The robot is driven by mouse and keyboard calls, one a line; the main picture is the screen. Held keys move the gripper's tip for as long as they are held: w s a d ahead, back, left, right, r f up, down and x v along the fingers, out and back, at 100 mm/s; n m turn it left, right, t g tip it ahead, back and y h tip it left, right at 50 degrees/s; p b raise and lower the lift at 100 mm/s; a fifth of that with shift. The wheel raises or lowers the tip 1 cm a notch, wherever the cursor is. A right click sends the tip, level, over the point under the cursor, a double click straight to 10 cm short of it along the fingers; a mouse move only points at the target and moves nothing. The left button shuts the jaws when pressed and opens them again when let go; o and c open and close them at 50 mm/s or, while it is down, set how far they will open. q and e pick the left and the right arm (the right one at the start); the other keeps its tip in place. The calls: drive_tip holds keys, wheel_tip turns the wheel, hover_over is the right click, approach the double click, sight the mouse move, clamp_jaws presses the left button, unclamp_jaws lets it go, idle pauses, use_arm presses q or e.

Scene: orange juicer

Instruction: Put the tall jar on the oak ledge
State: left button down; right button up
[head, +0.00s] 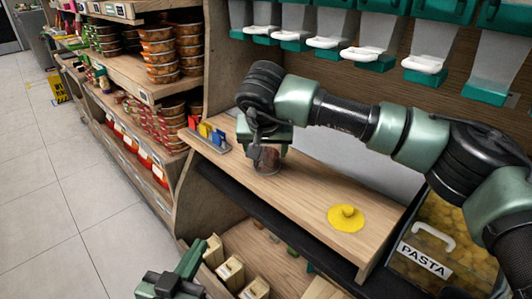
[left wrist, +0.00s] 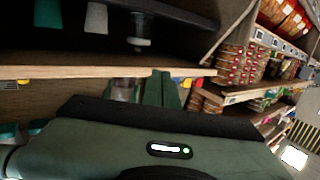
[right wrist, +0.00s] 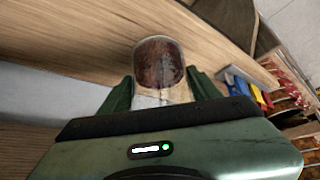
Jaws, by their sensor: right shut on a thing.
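The tall jar (head: 267,162) is clear with dark brown contents. In the head view it is upright over the oak ledge (head: 310,190), at or just above its surface; I cannot tell if it touches. My right gripper (head: 268,148) is shut on it from above. In the right wrist view the jar (right wrist: 160,65) sits between the two green fingers (right wrist: 160,92), with the ledge's wood (right wrist: 75,38) behind it. My left gripper (head: 190,258) is low, in front of the ledge, its fingers together and empty. They also show in the left wrist view (left wrist: 163,88).
A yellow lid (head: 346,218) with a knob lies on the ledge's right part. A small rack with blue, yellow and red pieces (head: 208,133) stands at its left end. A pasta bin (head: 440,240) is at right. Dispensers (head: 345,40) hang above. Bare ledge lies between jar and lid.

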use_arm(q)
drive_tip(key=shift+r, duration=0.3)
drive_tip(key=shift+r, duration=0.1)
use_arm(e)
drive_tip(key=shift+f, duration=0.2)
drive_tip(key=o, duration=1.8)
use_arm(q)
drive_tip(key=shift+r+t, duration=0.1)
drive_tip(key=shift+t, duration=0.2)
drive_tip(key=s+a+f+g+y+p, duration=0.2)
drive_tip(key=s+f+g, duration=0.4)
drive_tip(key=f, duration=0.5)
drive_tip(key=shift+a+g+p, duration=0.35)
drive_tip(key=shift+a+g, duration=0.2)
drive_tip(key=shift+g, duration=0.05)
use_arm(e)
drive_tip(key=shift+v, duration=6.1)
